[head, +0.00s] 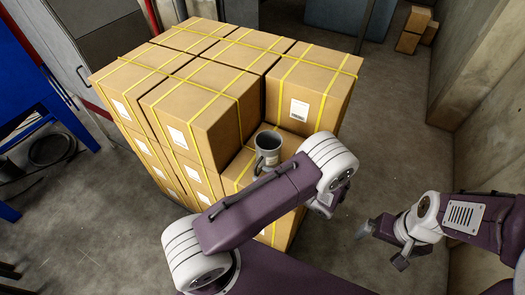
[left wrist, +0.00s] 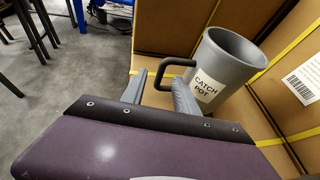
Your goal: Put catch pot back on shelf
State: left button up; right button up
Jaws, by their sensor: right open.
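The catch pot (head: 274,156) is a grey mug-like pot standing upright in a notch of the carton stack. In the left wrist view the pot (left wrist: 231,65) shows its "CATCH POT" label and a dark handle (left wrist: 175,63) pointing left. My left gripper (left wrist: 160,86) is open, with one finger on each side of the handle's outer part; I cannot tell whether they touch it. In the head view my own arm hides most of that gripper. My right gripper (head: 381,244) is open and empty above the floor at the right. No shelf is recognisable.
Strapped cartons (head: 205,100) rise behind and left of the pot, with a taller carton (head: 312,85) behind right. A blue frame (head: 40,80) stands at far left, a concrete wall (head: 490,100) at right. Floor (head: 395,130) between stack and wall is clear.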

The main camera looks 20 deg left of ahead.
aim_at(256, 173)
pick_arm(q)
jog(key=shift+w+a+f+p, duration=0.2)
jog(key=shift+a+p, duration=0.1)
jog(key=shift+a, duration=0.3)
jog(key=shift+x, duration=1.2)
jog(key=p+x, duration=0.2)
jog(key=x, duration=0.1)
jog(key=shift+s+f, duration=0.1)
jog(key=shift+a+f, duration=0.25)
jog(key=shift+w+a+f, duration=0.1)
jog(key=shift+w+f, duration=0.05)
jog(key=shift+w, duration=0.05)
pick_arm(e)
notch_tip(256, 173, up, 3)
jog(key=shift+r, duration=0.2)
pick_arm(q)
jog(key=shift+a, duration=0.1)
grip_shut()
